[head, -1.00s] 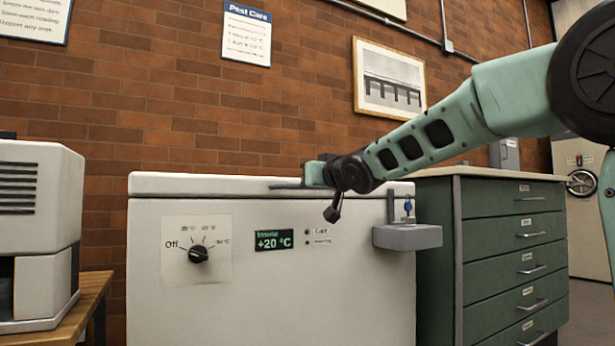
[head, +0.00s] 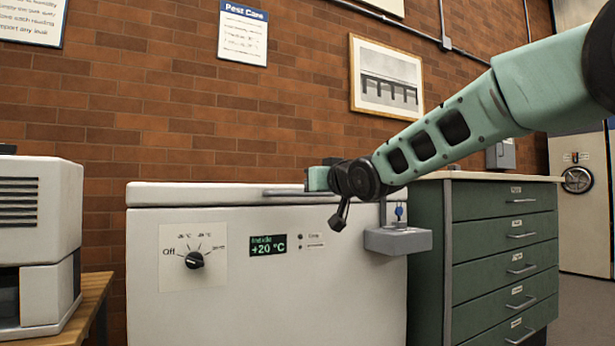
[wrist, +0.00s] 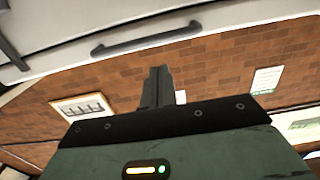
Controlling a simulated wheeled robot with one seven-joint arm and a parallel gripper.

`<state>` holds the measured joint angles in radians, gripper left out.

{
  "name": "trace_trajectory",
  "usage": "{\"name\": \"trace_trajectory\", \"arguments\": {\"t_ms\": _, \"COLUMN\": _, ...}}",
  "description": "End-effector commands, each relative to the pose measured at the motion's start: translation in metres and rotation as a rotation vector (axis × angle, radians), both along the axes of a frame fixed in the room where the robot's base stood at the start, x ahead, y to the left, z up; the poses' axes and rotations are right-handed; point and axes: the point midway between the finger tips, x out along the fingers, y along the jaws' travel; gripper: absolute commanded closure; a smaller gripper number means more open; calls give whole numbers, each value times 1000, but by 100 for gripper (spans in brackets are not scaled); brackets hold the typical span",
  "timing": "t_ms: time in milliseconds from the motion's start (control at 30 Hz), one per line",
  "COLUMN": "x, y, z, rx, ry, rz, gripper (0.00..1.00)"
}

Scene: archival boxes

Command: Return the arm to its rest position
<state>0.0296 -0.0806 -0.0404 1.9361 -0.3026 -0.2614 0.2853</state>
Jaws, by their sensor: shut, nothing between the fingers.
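My gripper (wrist: 156,88) is shut and empty in the wrist view, its dark fingers together beyond the green palm. In the head view my green arm reaches in from the right. The gripper body (head: 318,179) is in front of the white chest freezer (head: 200,290), at the height of its lid. The fingers are not clear there. The freezer lid (head: 190,194) is down. Its grey handle (head: 290,193) lies just behind the gripper body and also shows in the wrist view (wrist: 146,41). I cannot tell how wide the gap is.
A grey lock box with a blue key (head: 398,238) juts from the freezer's right front. A green drawer cabinet (head: 505,260) stands to the right. A white machine (head: 40,230) sits on a wooden table (head: 92,295) at left. The brick wall (head: 170,110) is behind.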

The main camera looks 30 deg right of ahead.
Motion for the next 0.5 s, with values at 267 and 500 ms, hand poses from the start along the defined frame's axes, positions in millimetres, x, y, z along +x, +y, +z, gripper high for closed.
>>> {"name": "trace_trajectory", "arguments": {"t_ms": 267, "x": -34, "y": 0, "z": -17, "rx": 0, "ry": -1, "rz": 0, "gripper": 100}}
{"name": "trace_trajectory", "arguments": {"t_ms": 500, "x": -41, "y": 0, "z": -23, "rx": 0, "ry": -2, "rz": 0, "gripper": 100}}
